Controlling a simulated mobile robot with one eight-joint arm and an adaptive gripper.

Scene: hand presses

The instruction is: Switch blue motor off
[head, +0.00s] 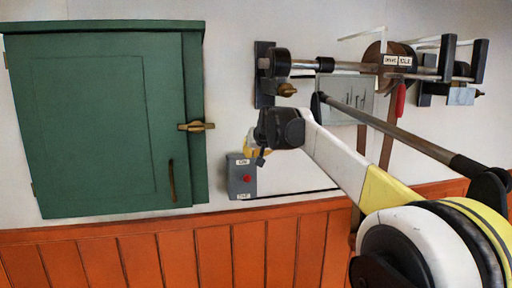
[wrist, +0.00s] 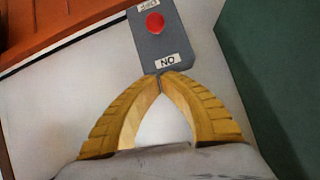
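A grey switch box (head: 241,180) with a red round button (head: 247,179) is mounted on the white wall. Its top label reads ON, and the lower label appears to read OFF. In the wrist view the box (wrist: 158,45) is upside down, with the red button (wrist: 155,23) beyond the ON label. My gripper (wrist: 160,75) has its two yellow fingers together at the tips, with nothing between them. The tips overlap the ON-label end of the box in that view; I cannot tell whether they touch it. In the head view my gripper (head: 258,155) is just above the box, partly hidden by my wrist. No blue motor is recognisable.
A green cabinet (head: 100,120) with a brass latch (head: 196,126) is on the wall to the left. Shafts and a wheel with a belt (head: 385,75) are mounted at the upper right. Orange wooden panelling (head: 215,250) runs below.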

